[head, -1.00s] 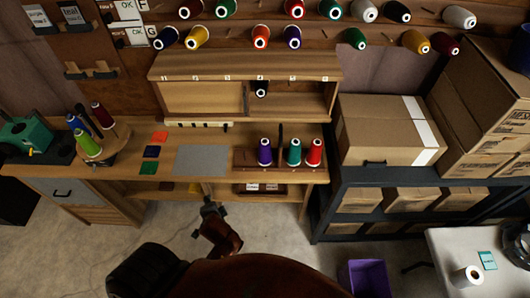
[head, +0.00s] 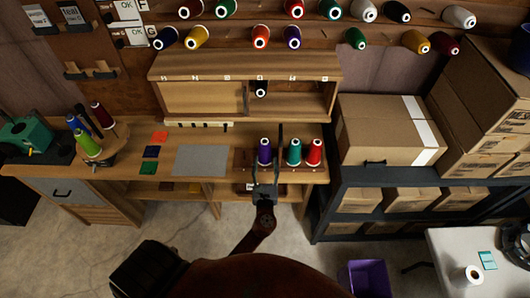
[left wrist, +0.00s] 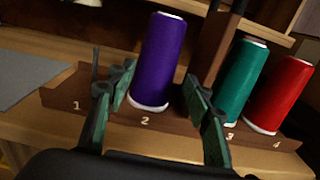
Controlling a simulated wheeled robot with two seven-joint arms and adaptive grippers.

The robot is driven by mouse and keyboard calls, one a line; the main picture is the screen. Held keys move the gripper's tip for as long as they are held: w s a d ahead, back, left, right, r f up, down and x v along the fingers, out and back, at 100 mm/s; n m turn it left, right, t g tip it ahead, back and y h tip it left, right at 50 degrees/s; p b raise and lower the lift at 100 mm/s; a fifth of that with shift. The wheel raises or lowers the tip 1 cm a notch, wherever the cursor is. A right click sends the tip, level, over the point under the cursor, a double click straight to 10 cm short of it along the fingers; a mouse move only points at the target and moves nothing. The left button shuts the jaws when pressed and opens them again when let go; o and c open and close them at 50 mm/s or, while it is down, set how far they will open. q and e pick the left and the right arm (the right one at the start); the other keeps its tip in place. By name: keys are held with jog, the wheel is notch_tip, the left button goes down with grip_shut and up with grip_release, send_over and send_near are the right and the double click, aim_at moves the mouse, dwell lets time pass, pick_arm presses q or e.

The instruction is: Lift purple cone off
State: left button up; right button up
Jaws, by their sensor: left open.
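The purple cone (head: 264,152) stands upright on a dark wooden rack (left wrist: 60,98), by the number 2. It also shows in the left wrist view (left wrist: 160,58). My left gripper (head: 266,178) is open and empty in front of the purple cone. In the left wrist view its green-padded fingers (left wrist: 160,98) are spread, one toward each side of the cone's lower part. I cannot tell whether they touch it. My right gripper is not in view.
A teal cone (head: 293,152) and a red cone (head: 315,153) stand close to the right on the same rack. A dark upright post (left wrist: 220,45) rises between purple and teal. The spot by number 1 has only a thin peg. A grey mat (head: 201,160) lies left.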

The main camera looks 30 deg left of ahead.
aim_at(265, 158)
pick_arm(q)
jog(key=x, duration=0.6)
jog(key=shift+s+a, duration=0.1)
jog(key=shift+a, duration=0.1)
jog(key=shift+c, duration=0.3)
jog(key=c, duration=1)
